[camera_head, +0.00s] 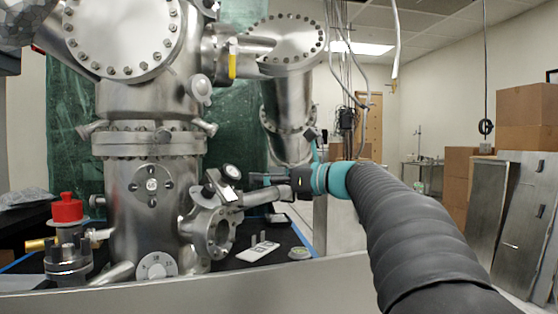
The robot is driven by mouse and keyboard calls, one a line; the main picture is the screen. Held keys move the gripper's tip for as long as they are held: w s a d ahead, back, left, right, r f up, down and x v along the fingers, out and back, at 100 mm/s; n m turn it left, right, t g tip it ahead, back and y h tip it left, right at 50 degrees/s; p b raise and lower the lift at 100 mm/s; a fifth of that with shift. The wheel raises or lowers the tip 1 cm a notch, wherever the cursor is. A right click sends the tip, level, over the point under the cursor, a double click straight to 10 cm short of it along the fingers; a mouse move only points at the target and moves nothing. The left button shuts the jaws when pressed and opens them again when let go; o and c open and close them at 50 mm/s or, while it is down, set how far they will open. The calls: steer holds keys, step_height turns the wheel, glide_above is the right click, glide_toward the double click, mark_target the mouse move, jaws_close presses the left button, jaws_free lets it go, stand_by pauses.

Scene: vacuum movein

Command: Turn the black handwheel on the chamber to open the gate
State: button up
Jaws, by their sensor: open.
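The steel chamber (123,188) fills the left of the head view, with flanged ports on its side. A small round dark-rimmed part with a pale face (231,171) sits at its right side, by a slanted fitting. I cannot tell whether this is the black handwheel; no other plain black wheel shows clearly on the chamber. My gripper (257,181) is black, points left and is just right of that round part. Its jaws are open and look empty. A small gap seems to separate them from the round part, but the depth is hard to judge.
A red-capped valve (67,208) stands at the lower left. A light plate (258,251) lies on the dark bench top. Cardboard boxes (527,105) and leaning metal panels (493,210) are at the right.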

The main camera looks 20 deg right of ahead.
steer(key=s+r+n+g+p, duration=0.2)
steer(key=s+r+n+g, duration=0.2)
steer(key=n, duration=0.9)
steer(key=shift+s+d+g, duration=0.35)
steer(key=shift+s+g, duration=0.55)
steer(key=shift+g, duration=0.4)
